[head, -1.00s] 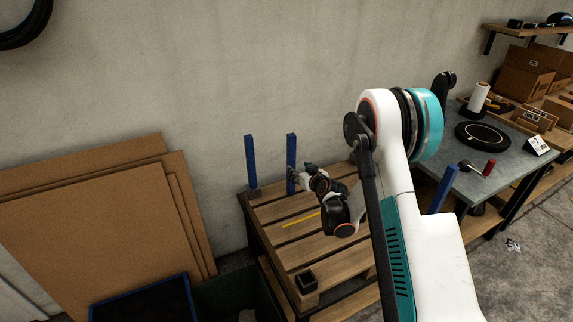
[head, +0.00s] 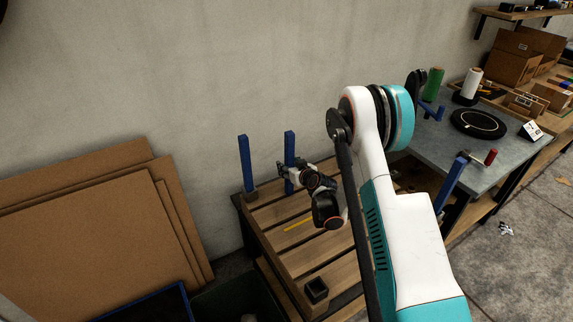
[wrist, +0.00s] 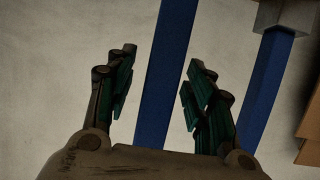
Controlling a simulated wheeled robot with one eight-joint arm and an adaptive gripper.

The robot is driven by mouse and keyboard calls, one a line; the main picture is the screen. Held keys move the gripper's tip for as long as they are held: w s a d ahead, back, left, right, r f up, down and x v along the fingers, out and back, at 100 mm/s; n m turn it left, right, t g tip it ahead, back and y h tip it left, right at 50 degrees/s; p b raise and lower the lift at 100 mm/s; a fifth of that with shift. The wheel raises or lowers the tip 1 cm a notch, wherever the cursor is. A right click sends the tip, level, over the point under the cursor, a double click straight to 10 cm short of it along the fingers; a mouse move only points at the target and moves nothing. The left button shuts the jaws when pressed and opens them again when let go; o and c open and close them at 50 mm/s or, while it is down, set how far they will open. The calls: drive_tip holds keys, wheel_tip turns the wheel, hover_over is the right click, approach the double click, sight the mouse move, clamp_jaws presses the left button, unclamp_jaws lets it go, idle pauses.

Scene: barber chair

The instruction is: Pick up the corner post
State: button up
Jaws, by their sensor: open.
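Two upright blue corner posts stand at the back of a slatted wooden pallet in the head view: one at the left (head: 246,160) in a dark foot and one to its right (head: 289,146). My gripper (head: 284,178) is at the right one, covering its lower part. In the wrist view this post (wrist: 167,70) runs between the two open fingers of my gripper (wrist: 162,62), with visible gaps on both sides. The other post (wrist: 268,85) shows at the right with its foot. Whether the fingers reach fully around the post cannot be told.
Cardboard sheets (head: 85,235) lean on the wall at left. A grey workbench (head: 435,140) with tools stands at right, another blue post (head: 452,181) before it.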

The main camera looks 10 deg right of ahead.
clamp_jaws()
